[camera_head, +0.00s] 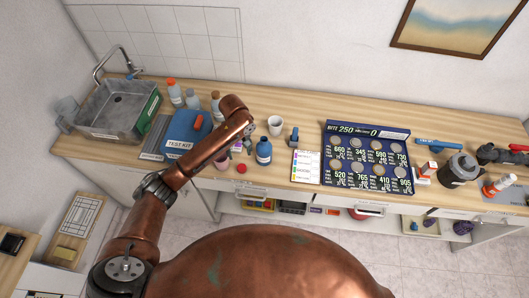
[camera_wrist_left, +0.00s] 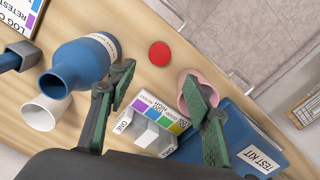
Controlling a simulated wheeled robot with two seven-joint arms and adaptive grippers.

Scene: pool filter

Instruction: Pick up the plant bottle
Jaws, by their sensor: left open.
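A blue bottle (camera_head: 263,152) with a white label band stands near the counter's front edge. It also shows in the left wrist view (camera_wrist_left: 76,66), left of the fingers. Several capped bottles (camera_head: 174,94) stand by the sink. My left gripper (camera_head: 241,148) is over the counter, just left of the blue bottle. In the left wrist view its green fingers (camera_wrist_left: 157,90) are open and spread, with no object gripped. A pink round item (camera_wrist_left: 187,84) is partly hidden behind one finger. My right gripper is not seen.
A red round item (camera_head: 242,168) lies at the counter's front edge. A white cup (camera_head: 275,125) stands behind the blue bottle. The blue test kit (camera_head: 188,129) is to the left, a dark numbered board (camera_head: 366,158) to the right. A small colour-striped box (camera_wrist_left: 152,122) lies below the fingers.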

